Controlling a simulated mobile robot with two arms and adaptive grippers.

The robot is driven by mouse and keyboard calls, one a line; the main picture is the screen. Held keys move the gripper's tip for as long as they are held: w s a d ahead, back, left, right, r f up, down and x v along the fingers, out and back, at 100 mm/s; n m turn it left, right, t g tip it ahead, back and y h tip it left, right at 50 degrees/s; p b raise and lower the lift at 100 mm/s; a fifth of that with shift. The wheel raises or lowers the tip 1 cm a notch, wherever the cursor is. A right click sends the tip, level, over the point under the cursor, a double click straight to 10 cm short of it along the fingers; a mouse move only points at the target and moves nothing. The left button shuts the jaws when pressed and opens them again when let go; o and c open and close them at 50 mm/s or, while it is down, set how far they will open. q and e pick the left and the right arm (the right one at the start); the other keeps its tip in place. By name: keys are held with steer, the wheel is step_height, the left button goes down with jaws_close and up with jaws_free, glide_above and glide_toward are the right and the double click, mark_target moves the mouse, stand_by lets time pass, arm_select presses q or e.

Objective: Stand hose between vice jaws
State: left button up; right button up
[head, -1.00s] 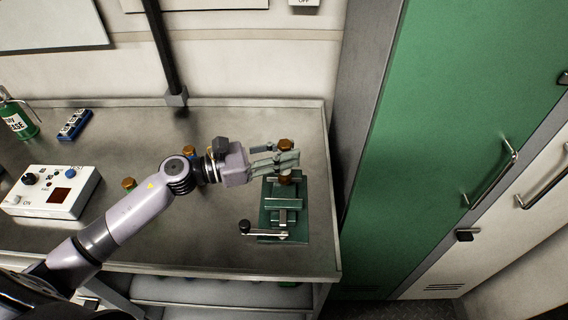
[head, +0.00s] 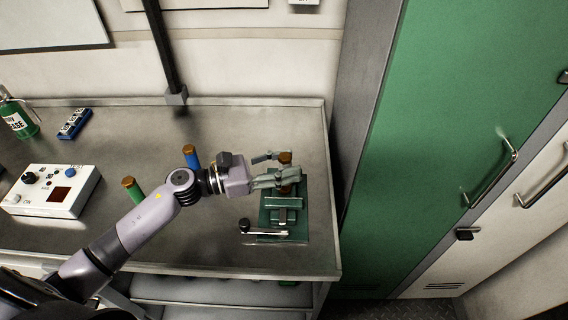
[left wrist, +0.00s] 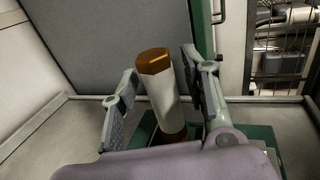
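A white hose (left wrist: 163,100) with a brass hex cap stands nearly upright at the vice in the left wrist view. Its cap (head: 285,157) shows in the head view. The green vice (head: 283,203) sits at the bench's right end, its handle toward the front. My left gripper (head: 276,168) is open, its fingers apart on either side of the hose. In the left wrist view, gaps show between the hose and both fingers (left wrist: 160,95). The hose's lower end and the vice jaws around it are largely hidden. My right gripper is not in view.
A blue hose (head: 192,160) and a green hose (head: 132,189) with brass caps stand behind and beside my left arm. A white control box (head: 52,190), a blue block (head: 74,124) and a green canister (head: 20,120) are at left. A green cabinet (head: 440,120) stands right of the bench.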

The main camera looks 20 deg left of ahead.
arm_select(q)
steer(key=shift+r, duration=0.15)
steer(key=b+v, duration=0.4)
steer(key=v, duration=0.8)
stand_by(0.3)
